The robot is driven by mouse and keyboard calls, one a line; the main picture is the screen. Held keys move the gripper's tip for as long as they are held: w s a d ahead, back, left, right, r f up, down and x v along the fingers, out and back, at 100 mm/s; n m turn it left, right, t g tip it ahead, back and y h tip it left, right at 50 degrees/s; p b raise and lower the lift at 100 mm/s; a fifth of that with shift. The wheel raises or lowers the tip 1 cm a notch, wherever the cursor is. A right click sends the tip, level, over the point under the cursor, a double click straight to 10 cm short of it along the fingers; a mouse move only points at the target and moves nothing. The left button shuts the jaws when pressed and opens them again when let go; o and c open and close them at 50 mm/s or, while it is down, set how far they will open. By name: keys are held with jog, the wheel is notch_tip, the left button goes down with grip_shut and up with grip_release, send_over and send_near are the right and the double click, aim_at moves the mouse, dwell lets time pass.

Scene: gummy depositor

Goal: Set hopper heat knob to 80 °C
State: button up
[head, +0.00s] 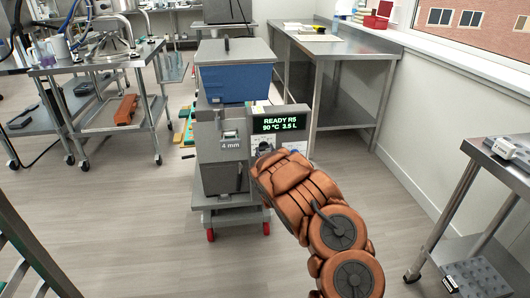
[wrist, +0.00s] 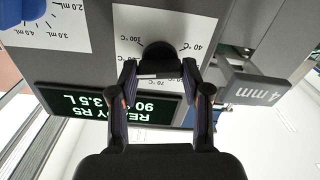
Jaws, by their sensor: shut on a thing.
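The heat knob (wrist: 157,52) is black and round, on a white dial plate (wrist: 184,22) with °C marks such as 40, 70 and 100. The wrist view shows it upside down. My gripper (wrist: 158,72) is shut on the knob, one finger on each side. The fingers cover part of the dial, and I cannot read the pointer's exact setting. The green display (head: 281,123) of the depositor (head: 217,130) reads "READY R5, 90 °C 3.5 L". It also shows in the wrist view (wrist: 110,101). In the head view my arm hides part of the depositor's front.
A "4 mm" tab (wrist: 262,88) juts out beside the knob. A blue knob (wrist: 20,10) with mL marks sits on the other side. A blue hopper (head: 235,83) tops the depositor. Steel tables stand left (head: 95,65) and right (head: 345,48). Floor in front is clear.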

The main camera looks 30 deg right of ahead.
jog(key=shift+c, duration=1.4)
jog(key=shift+f+b, duration=0.1)
jog(key=shift+b, duration=0.35)
jog(key=shift+n+b, duration=3.9)
jog(key=shift+b, duration=1.15)
jog(key=shift+a, duration=0.1)
